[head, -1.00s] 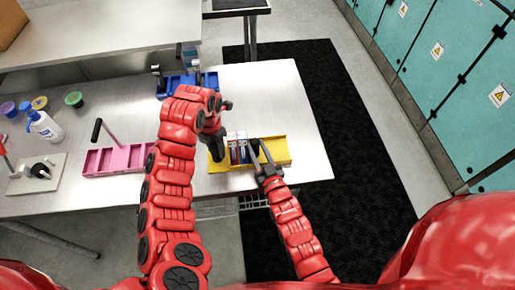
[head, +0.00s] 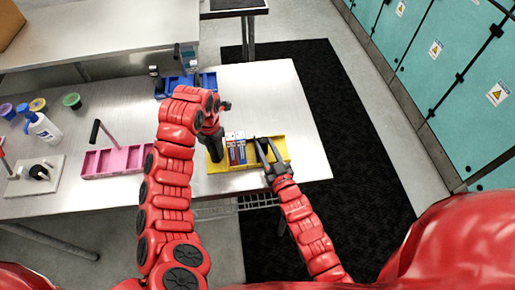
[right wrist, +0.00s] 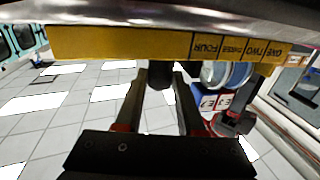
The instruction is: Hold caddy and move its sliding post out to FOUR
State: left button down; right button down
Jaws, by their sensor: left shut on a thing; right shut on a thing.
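The yellow caddy (head: 279,149) lies near the table's right front edge; it also shows in the right wrist view (right wrist: 120,43), with labels including FOUR, TWO and ONE. My left gripper (head: 214,146) is shut at the caddy's left end; its fingertips are partly hidden by my arm. My right gripper (head: 265,153) is at the caddy's middle, right of the upright items. In the right wrist view its fingers close on the dark sliding post (right wrist: 160,75). There the post appears beyond the FOUR label, but the angle hides its exact alignment.
Blue, white and red items (head: 236,150) stand in the caddy's left part. A pink caddy (head: 117,161) with an upright dark handle stands left, a blue caddy (head: 207,82) behind. A white bottle (head: 46,129) is far left. The table's right end is clear.

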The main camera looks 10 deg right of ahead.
jog(key=shift+d, duration=1)
jog(key=shift+a, duration=0.1)
jog(key=c, duration=0.8)
grip_release()
jog(key=shift+o, duration=0.2)
jog(key=v, duration=1.2)
